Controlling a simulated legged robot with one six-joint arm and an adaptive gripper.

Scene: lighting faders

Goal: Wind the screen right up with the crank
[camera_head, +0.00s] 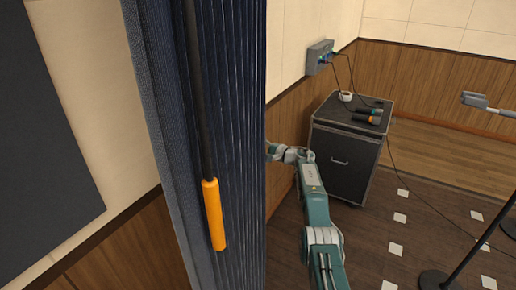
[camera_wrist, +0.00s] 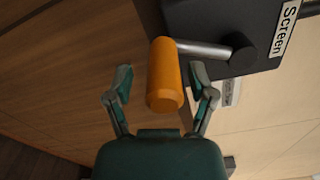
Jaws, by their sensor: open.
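The crank's orange handle (camera_wrist: 164,88) fills the middle of the wrist view. A grey metal arm (camera_wrist: 203,49) joins it to a dark round hub (camera_wrist: 242,53) on a black box (camera_wrist: 210,18) with a white "Screen" label (camera_wrist: 289,27). My gripper (camera_wrist: 160,73) is open, with one finger on each side of the handle and gaps visible on both sides. In the head view my arm reaches behind the dark blue pleated curtain (camera_head: 240,130), which hides the gripper and crank. The screen itself cannot be made out for certain.
An orange-gripped dark rod (camera_head: 214,215) hangs in front of the curtain, close to the camera. A black cabinet (camera_head: 342,165) with a cup (camera_head: 346,96) and torch-like items (camera_head: 367,117) stands beyond my arm. Stand poles (camera_head: 480,245) are at the right. Floor between is clear.

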